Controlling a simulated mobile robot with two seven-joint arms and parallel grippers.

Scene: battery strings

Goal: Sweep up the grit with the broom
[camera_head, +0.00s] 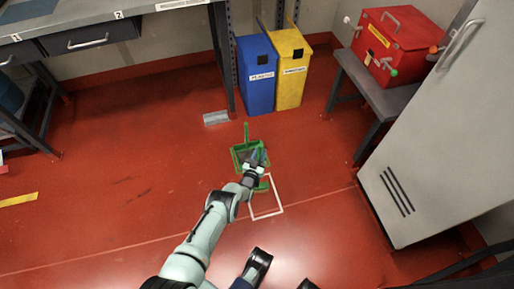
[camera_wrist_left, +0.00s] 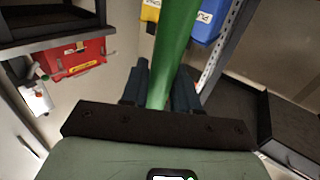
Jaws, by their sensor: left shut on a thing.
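My left gripper (camera_head: 256,166) is low over the floor in the middle of the head view, shut on the green broom. The broom's handle (camera_wrist_left: 177,45) runs up between the fingers in the left wrist view. A green part at floor level, seemingly the broom's head (camera_head: 263,187), shows just below the gripper. A green dustpan (camera_head: 236,158) with an upright handle (camera_head: 246,132) lies on the floor just beyond the gripper, partly hidden by it. I cannot make out the grit.
A white square outline (camera_head: 280,199) is marked on the red floor. Blue (camera_head: 256,82) and yellow (camera_head: 290,70) bins stand behind the dustpan. A grey cabinet (camera_head: 430,130) and a bench with a red box (camera_head: 398,45) are at right. The floor at left is mostly clear.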

